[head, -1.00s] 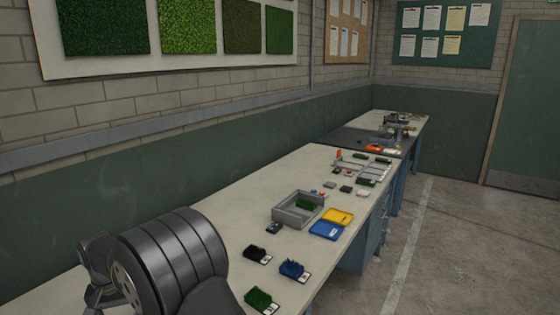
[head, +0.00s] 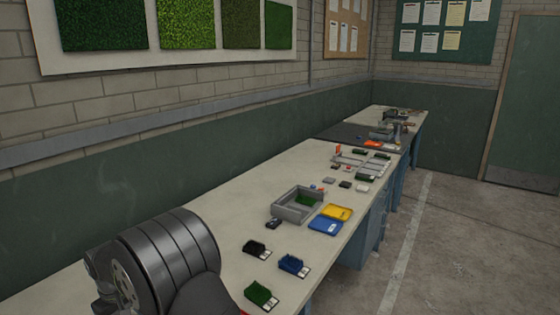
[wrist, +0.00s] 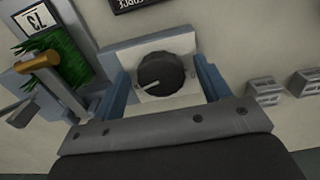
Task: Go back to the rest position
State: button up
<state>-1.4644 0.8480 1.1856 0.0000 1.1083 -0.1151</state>
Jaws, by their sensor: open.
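My gripper (wrist: 160,78) shows in the wrist view with its two blue-grey fingers apart. A black round dial (wrist: 161,74) with a white pointer line shows in the gap between them, on a pale plate. I cannot tell how far the fingers are from the dial, and nothing is seen gripped. In the head view my dark, ribbed arm link fills the lower left, and the gripper itself is not made out there.
A brass-handled lever (wrist: 38,63) stands beside a green turf piece (wrist: 60,55). The bench (head: 180,212) holds a grey tray (head: 283,212), a yellow tray (head: 336,212), a blue tray (head: 325,227) and black (head: 254,247), blue (head: 291,264) and green (head: 259,293) samples.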

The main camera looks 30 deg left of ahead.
jog(key=n, duration=0.4)
jog(key=shift+w+n, duration=0.1)
jog(key=shift+n, duration=0.3)
jog(key=shift+w+a+n, duration=0.1)
jog(key=shift+n, duration=2.1)
jog(key=o, duration=0.7)
jog(key=shift+c, duration=0.2)
jog(key=d+r+m, duration=0.4)
jog(key=r+m, duration=0.1)
jog(key=r, duration=0.2)
jog(key=d+r+m, duration=0.4)
jog(key=d+r, duration=0.1)
jog(key=r, duration=0.3)
jog(key=f, duration=1)
jog(key=shift+s+f, duration=0.1)
jog(key=shift+s, duration=0.15)
